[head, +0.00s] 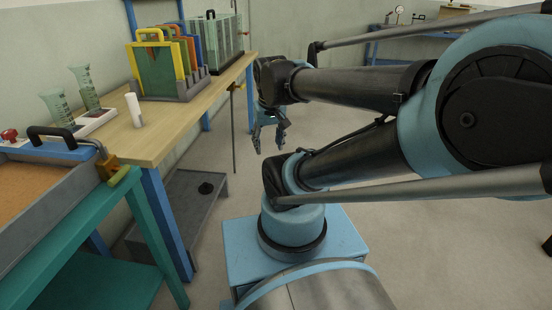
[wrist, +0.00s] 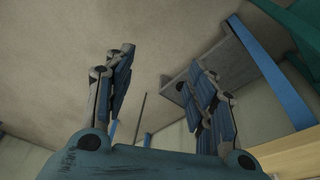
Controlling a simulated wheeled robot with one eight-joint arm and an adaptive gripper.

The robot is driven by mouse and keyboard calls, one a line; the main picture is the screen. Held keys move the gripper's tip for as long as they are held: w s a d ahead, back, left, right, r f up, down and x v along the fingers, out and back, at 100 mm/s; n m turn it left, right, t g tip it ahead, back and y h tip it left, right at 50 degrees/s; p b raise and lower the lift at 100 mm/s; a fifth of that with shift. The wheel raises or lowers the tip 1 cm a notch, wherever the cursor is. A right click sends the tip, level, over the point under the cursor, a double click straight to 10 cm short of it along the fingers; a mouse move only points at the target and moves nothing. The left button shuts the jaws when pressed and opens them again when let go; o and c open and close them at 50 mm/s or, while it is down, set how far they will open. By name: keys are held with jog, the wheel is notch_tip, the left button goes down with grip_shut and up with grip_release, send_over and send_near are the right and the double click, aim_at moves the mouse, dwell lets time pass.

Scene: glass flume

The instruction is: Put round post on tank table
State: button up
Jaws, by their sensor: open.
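A white round post (head: 134,110) stands upright on the wooden-topped table (head: 166,138) with blue legs, near its front right edge. The tank table may be the teal-framed table (head: 92,215) at the lower left, which carries a shallow tank (head: 62,190) with a tan bed; I cannot be sure. My gripper (head: 268,140) hangs to the right of the wooden table, apart from the post. In the wrist view my gripper (wrist: 160,95) has its fingers spread wide with nothing between them. The post is not visible in the wrist view.
Two measuring beakers (head: 84,90) stand in a white tray left of the post. Coloured panels in a rack (head: 165,70) stand behind it. A black handle (head: 50,133) and a brass clamp (head: 112,168) sit on the tank's edge. A low grey step (head: 185,195) lies below. Floor at right is open.

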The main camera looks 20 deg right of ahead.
jog(key=s+d+f, duration=0.1)
jog(key=s+f, duration=0.3)
jog(key=shift+d, duration=0.35)
